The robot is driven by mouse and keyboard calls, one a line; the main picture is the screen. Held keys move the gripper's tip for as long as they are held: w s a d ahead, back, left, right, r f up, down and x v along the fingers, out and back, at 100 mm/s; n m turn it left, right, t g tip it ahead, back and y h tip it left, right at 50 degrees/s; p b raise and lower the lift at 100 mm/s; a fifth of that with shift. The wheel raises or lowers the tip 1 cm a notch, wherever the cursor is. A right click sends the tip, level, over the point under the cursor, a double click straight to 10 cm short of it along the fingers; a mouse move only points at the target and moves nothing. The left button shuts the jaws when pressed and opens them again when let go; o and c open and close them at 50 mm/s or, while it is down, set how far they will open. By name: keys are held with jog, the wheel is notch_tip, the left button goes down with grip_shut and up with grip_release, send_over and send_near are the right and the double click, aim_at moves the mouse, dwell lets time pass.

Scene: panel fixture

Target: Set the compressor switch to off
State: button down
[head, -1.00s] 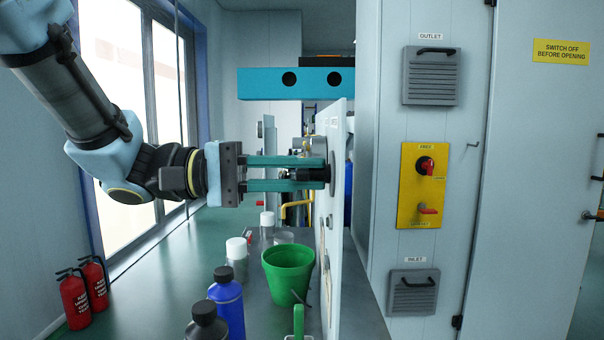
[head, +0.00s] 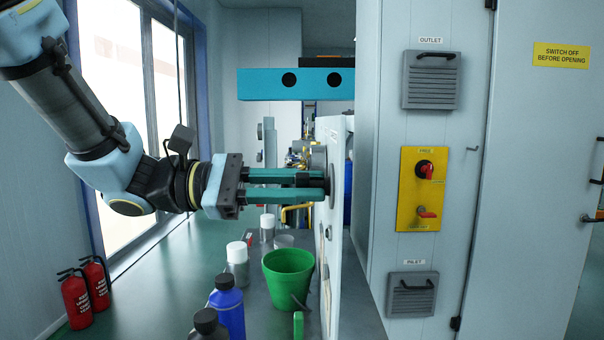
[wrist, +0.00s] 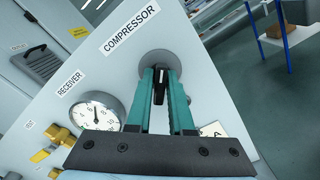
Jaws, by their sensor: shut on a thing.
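The compressor switch is a black handle (wrist: 159,88) on a round grey plate (wrist: 185,68), under the label COMPRESSOR (wrist: 131,30) in the wrist view. My gripper (wrist: 160,76) has its two green fingers shut on the handle, one on each side. In the head view my gripper (head: 326,185) reaches from the left to the white panel (head: 334,240), which is seen nearly edge-on. The switch is mostly hidden by the fingers there. The switch's position marks cannot be read; a small label (wrist: 213,131) is partly covered by a finger.
A pressure gauge (wrist: 97,112) and brass valve (wrist: 60,137) sit beside the switch. Below my arm stand a green bucket (head: 288,278), a blue bottle (head: 229,306) and white-capped cans (head: 238,262). A teal beam (head: 262,84) hangs above. A cabinet with a yellow switch plate (head: 422,190) is at right.

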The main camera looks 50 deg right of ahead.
jog(key=n+p, duration=0.5)
jog(key=shift+r, duration=0.25)
jog(key=n+p, duration=0.3)
jog(key=shift+f, duration=0.2)
jog(key=shift+f+p, duration=0.1)
jog(key=shift+p, duration=0.2)
jog(key=c, duration=0.9)
grip_release()
jog(key=shift+w, duration=0.1)
jog(key=b+v, duration=0.3)
jog(key=v, duration=0.7)
jog(key=shift+w+a, duration=0.25)
jog(key=shift+a, duration=0.05)
